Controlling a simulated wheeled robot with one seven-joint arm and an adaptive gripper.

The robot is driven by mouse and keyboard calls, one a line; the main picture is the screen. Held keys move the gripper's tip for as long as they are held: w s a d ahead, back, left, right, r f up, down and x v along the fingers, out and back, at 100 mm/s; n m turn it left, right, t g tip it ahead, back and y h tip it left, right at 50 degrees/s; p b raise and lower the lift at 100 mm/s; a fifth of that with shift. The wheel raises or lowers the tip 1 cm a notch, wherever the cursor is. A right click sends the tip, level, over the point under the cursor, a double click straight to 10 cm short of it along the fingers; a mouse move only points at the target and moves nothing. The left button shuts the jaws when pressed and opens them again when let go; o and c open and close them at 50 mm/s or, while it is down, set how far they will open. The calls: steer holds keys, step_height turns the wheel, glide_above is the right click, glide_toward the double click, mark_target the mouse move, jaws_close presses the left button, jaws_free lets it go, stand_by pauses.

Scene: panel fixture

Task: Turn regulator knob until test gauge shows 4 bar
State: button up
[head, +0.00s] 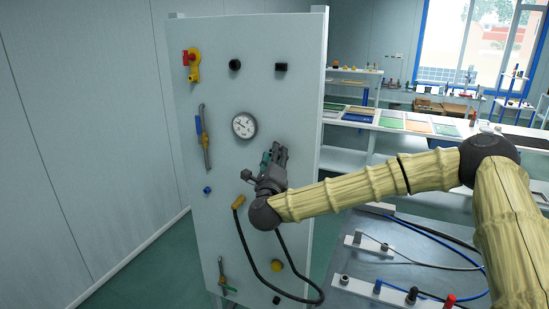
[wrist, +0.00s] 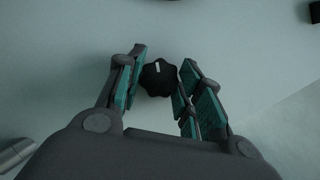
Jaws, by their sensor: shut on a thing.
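The regulator knob (wrist: 158,80) is black and lobed with a white mark at its upper middle in the wrist view. My gripper (wrist: 161,73) has its teal-padded fingers on either side of it, shut on it. In the head view my gripper (head: 274,156) is at the panel, below and right of the test gauge, and hides the knob. The test gauge (head: 244,125) is round with a white face and dark rim. Its dial is too small for me to read the needle against the scale.
The white upright panel (head: 300,95) also carries a red and yellow valve (head: 193,65), a black knob (head: 235,65), a lever (head: 204,138) and a yellow button (head: 277,265). A black hose (head: 249,256) loops below my gripper. A grey bench (head: 400,272) with cables stands at the right.

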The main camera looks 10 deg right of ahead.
steer(key=shift+w+a+n+g+h+p, duration=0.1)
steer(key=shift+n+g+h+p, duration=1.55)
steer(key=shift+n, duration=3.6)
steer(key=shift+s+a+n+g+h+p, duration=0.1)
steer(key=shift+n+g+h+p, duration=0.7)
steer(key=shift+n+g+p, duration=3)
steer(key=shift+w+a+n+t+h+p, duration=0.2)
steer(key=shift+n+h+p, duration=1.1)
steer(key=shift+n, duration=5.35)
steer(key=shift+s+d, duration=0.1)
steer(key=shift+d, duration=0.05)
steer(key=o, duration=1)
steer(key=shift+o, duration=0.2)
steer(key=shift+r, duration=0.15)
